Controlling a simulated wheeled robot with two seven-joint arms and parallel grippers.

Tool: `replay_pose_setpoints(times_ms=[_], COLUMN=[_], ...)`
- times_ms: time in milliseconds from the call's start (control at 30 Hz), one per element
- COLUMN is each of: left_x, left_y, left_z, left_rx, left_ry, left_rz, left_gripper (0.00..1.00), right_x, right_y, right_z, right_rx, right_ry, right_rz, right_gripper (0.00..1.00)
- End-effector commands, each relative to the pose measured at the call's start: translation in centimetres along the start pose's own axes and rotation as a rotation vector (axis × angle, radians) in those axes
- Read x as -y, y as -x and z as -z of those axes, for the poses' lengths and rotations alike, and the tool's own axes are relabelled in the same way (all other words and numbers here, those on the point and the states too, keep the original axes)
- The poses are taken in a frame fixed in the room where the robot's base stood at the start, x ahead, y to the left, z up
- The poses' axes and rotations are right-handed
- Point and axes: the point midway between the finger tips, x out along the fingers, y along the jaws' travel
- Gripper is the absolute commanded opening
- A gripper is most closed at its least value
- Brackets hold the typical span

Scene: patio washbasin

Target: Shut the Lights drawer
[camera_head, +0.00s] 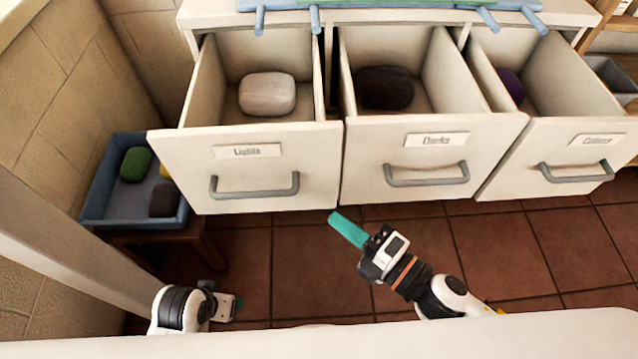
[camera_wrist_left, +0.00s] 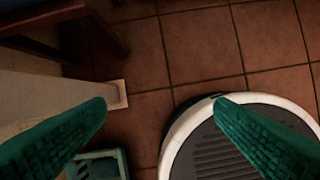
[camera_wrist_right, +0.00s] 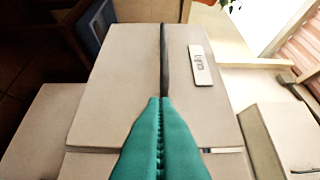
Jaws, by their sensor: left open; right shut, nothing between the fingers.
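The Lights drawer (camera_head: 320,170) is pulled out at the left of the row, with its label (camera_head: 247,151) and a grey bar handle (camera_head: 255,192) on its front. A pale rounded block (camera_head: 267,94) lies inside. My right gripper (camera_head: 345,228) is shut and empty, its teal fingers just below the drawer front's lower right corner in the head view. In the right wrist view its fingers (camera_wrist_right: 160,105) point at the Lights front, in line with the handle (camera_wrist_right: 164,60); contact cannot be told. My left gripper (camera_wrist_left: 160,105) is open and empty, low over the floor.
The middle drawer (camera_head: 420,160) and right drawer (camera_head: 540,135) also stand open, with dark blocks inside. A blue tray (camera_head: 95,217) with several blocks sits on a low wooden stand at left. Tiled floor (camera_head: 520,250) lies free before the drawers.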

Motion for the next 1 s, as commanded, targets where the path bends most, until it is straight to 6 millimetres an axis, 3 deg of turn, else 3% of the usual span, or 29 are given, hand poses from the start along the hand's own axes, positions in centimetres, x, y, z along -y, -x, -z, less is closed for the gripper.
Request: replay_pose_setpoints(times_ms=[333, 500, 1000], left_x=[0.1, 0.1, 0.1], left_y=[-2.0, -2.1, -1.9], left_z=[0.5, 0.6, 0.4], left_rx=[-0.012, -0.011, -0.009], left_ry=[-0.002, -0.002, -0.002], left_rz=[0.002, 0.002, 0.003], left_gripper=[0.77, 0.77, 0.77], right_x=[0.2, 0.0, -0.1], right_y=[-5.8, -7.3, -8.3], right_z=[0.1, 1.8, 2.9], right_rx=[-0.001, -0.001, -0.001], right_ry=[0.001, 0.002, -0.003], right_rz=[0.002, 0.000, -0.002], right_gripper=[0.00, 0.00, 0.00])
